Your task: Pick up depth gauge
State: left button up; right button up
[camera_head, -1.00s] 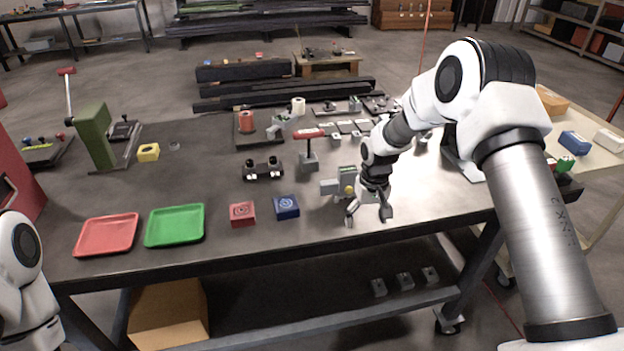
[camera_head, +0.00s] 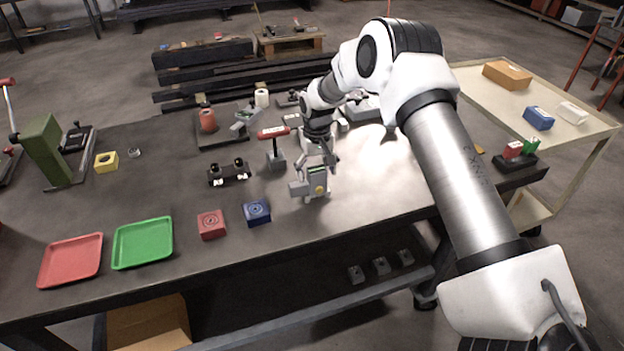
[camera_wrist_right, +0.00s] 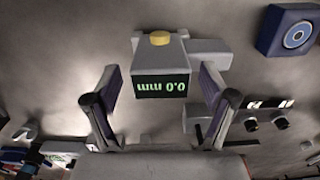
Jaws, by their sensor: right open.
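The depth gauge (camera_head: 318,183) is a grey block with a green-lettered display and a yellow button. It stands on the dark workbench near the front edge. In the right wrist view the gauge (camera_wrist_right: 160,65) reads 0.0 mm upside down, with a side block on its right. My right gripper (camera_head: 319,163) is open at the gauge in the head view. In the wrist view its two fingers (camera_wrist_right: 159,84) are spread on either side of the gauge's display, with visible gaps. I cannot tell how deep the gauge sits between them. My left gripper is out of view.
A blue block (camera_head: 257,212) and a red block (camera_head: 211,224) lie left of the gauge. Green (camera_head: 143,243) and red (camera_head: 70,260) trays lie further left.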

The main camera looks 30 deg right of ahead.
jog(key=shift+s+a+r, duration=0.1)
jog(key=shift+c, duration=1)
grip_shut()
jog(key=shift+r, duration=0.1)
